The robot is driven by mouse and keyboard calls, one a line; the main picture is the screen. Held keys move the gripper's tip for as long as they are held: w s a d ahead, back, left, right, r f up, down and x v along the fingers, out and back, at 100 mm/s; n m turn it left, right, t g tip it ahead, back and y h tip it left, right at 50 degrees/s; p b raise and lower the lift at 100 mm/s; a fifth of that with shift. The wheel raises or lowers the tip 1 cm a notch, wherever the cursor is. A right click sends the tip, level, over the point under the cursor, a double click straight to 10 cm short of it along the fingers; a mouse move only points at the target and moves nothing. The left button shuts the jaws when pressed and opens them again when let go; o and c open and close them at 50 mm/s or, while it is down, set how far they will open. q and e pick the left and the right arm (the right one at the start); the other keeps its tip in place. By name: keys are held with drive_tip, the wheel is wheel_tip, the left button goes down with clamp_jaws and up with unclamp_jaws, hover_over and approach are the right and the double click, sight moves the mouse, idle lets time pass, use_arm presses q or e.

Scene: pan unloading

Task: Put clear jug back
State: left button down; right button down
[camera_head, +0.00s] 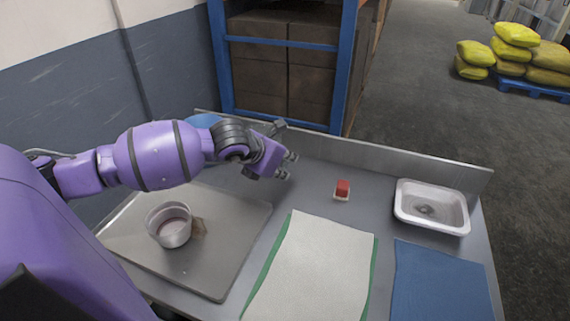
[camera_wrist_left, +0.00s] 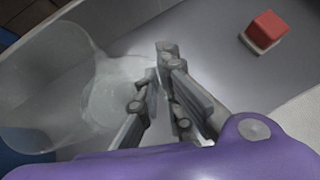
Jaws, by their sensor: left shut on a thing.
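The clear jug (camera_wrist_left: 48,88) is a see-through vessel at the left of the left wrist view. My left gripper (camera_head: 290,165) is shut on the jug's near side, with its fingers (camera_wrist_left: 153,85) at the jug's wall in the wrist view. In the head view the gripper is over the back of the metal table, and I cannot make out the jug there behind my purple arm. Whether the jug touches the table is unclear. My right gripper is not in view.
A metal pan (camera_head: 170,226) stands on a grey tray (camera_head: 225,245). A red block on a white base (camera_head: 342,189) is right of my gripper. A white basin (camera_head: 432,206), white cloth (camera_head: 315,265) and blue cloth (camera_head: 440,285) lie rightward. A raised ledge (camera_head: 400,165) runs along the back.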

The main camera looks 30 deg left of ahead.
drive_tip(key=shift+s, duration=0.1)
use_arm(q)
drive_tip(key=c, duration=2.4)
unclamp_jaws()
drive_tip(key=shift+f, duration=0.2)
drive_tip(key=o, duration=0.5)
